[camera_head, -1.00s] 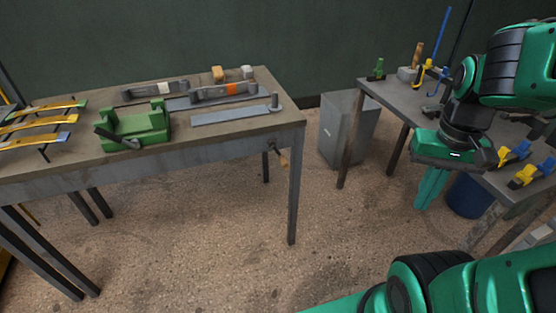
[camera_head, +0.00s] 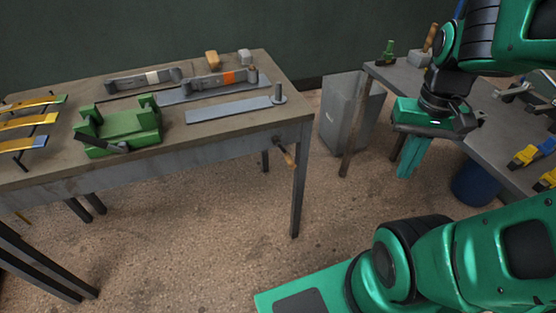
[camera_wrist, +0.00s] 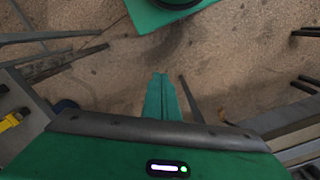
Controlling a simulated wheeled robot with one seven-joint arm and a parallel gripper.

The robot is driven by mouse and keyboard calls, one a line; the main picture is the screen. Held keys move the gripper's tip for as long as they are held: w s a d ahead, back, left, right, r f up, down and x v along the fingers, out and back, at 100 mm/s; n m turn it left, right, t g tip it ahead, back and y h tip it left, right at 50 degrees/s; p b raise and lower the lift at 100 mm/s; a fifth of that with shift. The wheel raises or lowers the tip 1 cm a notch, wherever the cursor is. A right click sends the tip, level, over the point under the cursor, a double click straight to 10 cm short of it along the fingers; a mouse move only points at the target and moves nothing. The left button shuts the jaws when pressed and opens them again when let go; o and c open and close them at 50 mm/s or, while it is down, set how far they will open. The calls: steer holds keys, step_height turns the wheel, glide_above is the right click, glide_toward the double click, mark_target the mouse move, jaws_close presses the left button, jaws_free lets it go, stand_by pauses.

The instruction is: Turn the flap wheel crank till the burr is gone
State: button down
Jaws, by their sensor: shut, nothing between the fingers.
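A small crank with a wooden handle (camera_head: 286,156) sticks out from the front of the left workbench (camera_head: 215,152), below its right corner. It hangs slanting down. I cannot make out a flap wheel or a burr at this size. My gripper (camera_head: 406,174) hangs fingers down, to the right of the crank and well apart from it, in front of the right bench. In the wrist view my gripper's fingers (camera_wrist: 160,78) are together with nothing between them, over bare floor.
On the left bench are a green vise-like fixture (camera_head: 120,130), a flat steel bar with a post (camera_head: 230,109), and yellow leaf springs (camera_head: 30,122). A grey bin (camera_head: 347,115) stands between the benches. The right bench (camera_head: 480,110) holds clamps. Floor before the crank is clear.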

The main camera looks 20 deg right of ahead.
steer(key=w+a+f+h, duration=0.1)
steer(key=w+f+h, duration=0.1)
steer(key=w, duration=0.6)
steer(key=n+t+h, duration=0.4)
steer(key=n+t, duration=0.1)
glide_toward(286, 156)
steer(key=s+a+r, duration=0.2)
steer(key=s+a, duration=0.1)
steer(key=a, duration=0.4)
steer(key=w+d+f, duration=0.4)
steer(key=d+f, duration=0.4)
steer(key=shift+d+f, duration=0.15)
steer(key=shift+d, duration=0.25)
steer(key=shift+a, duration=0.2)
